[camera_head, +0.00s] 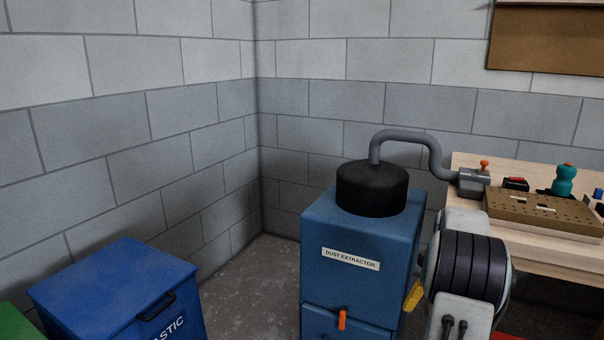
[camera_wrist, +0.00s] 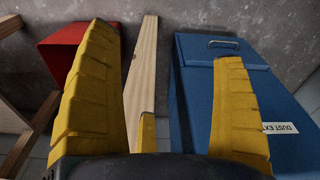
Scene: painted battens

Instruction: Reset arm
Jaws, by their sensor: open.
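My gripper (camera_wrist: 164,45) shows in the wrist view with its yellow fingers spread wide apart and nothing held between them. In the head view my arm hangs in front of the right side of the dust extractor, and a yellow finger of my gripper (camera_head: 412,296) shows beside that cabinet. The rest of the gripper is hidden there. A pale wooden batten (camera_wrist: 141,68) shows beyond the fingers in the wrist view, apart from them as far as I can tell.
The blue dust extractor (camera_head: 345,285) stands close to my arm; it also shows in the wrist view (camera_wrist: 195,85). A workbench (camera_head: 470,215) is at the right, a blue plastic bin (camera_head: 110,285) at the left. A red box (camera_wrist: 60,60) is at the wrist view's left. Floor shows between bin and extractor.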

